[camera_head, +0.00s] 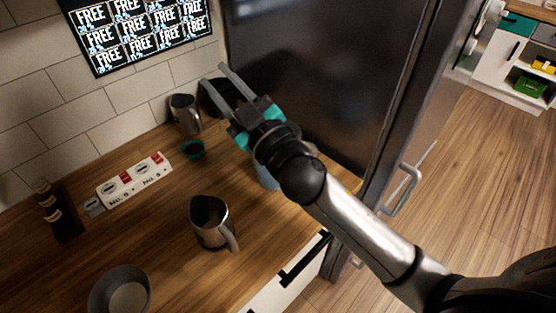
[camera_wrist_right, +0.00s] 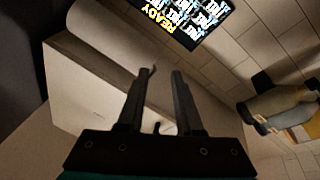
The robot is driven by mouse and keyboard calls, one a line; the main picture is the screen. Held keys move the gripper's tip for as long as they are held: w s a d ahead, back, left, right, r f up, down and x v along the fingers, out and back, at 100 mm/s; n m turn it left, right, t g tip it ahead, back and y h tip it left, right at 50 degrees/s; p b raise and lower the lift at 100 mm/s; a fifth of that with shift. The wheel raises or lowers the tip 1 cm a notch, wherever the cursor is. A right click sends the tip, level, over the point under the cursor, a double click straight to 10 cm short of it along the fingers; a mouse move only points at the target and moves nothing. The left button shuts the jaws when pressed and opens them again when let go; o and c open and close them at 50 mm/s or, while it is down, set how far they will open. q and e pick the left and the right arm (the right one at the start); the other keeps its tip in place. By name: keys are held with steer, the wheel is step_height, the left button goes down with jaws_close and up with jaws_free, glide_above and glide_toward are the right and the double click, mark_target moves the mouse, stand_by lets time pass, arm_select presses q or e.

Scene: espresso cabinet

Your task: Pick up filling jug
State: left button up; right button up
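A metal jug (camera_head: 207,222) with a handle on its right stands upright on the wooden counter (camera_head: 165,250), near the middle of the head view. A second, similar metal jug (camera_head: 184,115) stands at the back by the tiled wall. I cannot tell which is the filling jug. My right gripper (camera_head: 213,75) is above the counter's back part, up and right of the second jug and apart from both. Its fingers are spread and empty, as the right wrist view (camera_wrist_right: 162,75) also shows. My left gripper is not in view.
A dark tall cabinet (camera_head: 320,65) bounds the counter on the right. A blue thing (camera_head: 267,178) is partly hidden under my arm.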

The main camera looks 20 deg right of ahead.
steer(key=a+r+n+g+y, duration=0.35)
steer(key=a+n+y, duration=0.25)
steer(key=n+y, duration=0.2)
steer(key=s+a+f+n+g+y, duration=0.3)
steer(key=s+a+n+g, duration=0.15)
steer(key=n+g, duration=0.75)
steer(key=w+d+f+g+h, duration=0.3)
steer(key=d+f+g+h, duration=0.1)
steer(key=d+f+h, duration=0.7)
steer(key=d+r+m+h, duration=0.35)
steer(key=d+h, duration=0.35)
steer(key=d, duration=1.1)
steer(key=shift+g, duration=0.45)
steer(key=f, duration=1)
steer(key=s+f, duration=0.1)
steer(key=f, duration=0.4)
steer(key=shift+s+p, duration=0.1)
steer(key=shift+p, duration=0.3)
steer(key=shift+c, duration=0.2)
